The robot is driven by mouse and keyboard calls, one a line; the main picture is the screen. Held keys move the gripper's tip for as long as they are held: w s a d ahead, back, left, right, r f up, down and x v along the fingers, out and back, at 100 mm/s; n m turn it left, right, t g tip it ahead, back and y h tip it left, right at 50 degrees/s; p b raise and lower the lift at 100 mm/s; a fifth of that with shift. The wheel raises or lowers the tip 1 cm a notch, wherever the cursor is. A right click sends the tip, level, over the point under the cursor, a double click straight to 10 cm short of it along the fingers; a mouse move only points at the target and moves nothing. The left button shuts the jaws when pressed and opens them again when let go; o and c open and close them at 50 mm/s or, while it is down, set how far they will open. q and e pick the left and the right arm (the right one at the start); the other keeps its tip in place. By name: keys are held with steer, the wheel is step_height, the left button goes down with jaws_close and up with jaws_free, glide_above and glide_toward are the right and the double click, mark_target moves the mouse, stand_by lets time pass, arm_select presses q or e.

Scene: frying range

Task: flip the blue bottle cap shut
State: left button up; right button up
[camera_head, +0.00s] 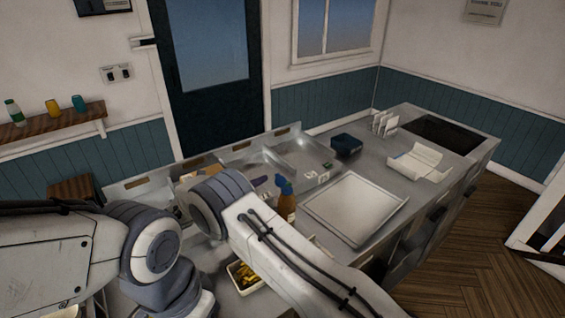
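An amber bottle (287,208) stands upright on the steel counter, left of the flat tray. Its blue cap (284,186) is on top, with a part sticking up at the upper left; it looks raised, but the detail is small. My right arm reaches in from the lower right, and its wrist end is just left of the bottle. A small purplish piece shows between that arm and the cap; I cannot tell whether it is a fingertip. The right gripper is mostly hidden behind the arm. My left arm comes in from the left, and its gripper is not visible.
A flat steel tray (355,207) lies right of the bottle. A container of yellow food (244,276) sits below my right arm. A dark blue box (347,144), an open white carton (418,162) and a sunken basin (303,157) are farther back. A wall shelf (50,127) holds small bottles and cups.

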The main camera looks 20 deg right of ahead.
mark_target(280, 180)
steer(key=p+x, duration=0.4)
steer(key=x, duration=0.6)
steer(key=shift+d+p, duration=0.2)
steer(key=shift+p, duration=0.15)
steer(key=shift+f, duration=0.1)
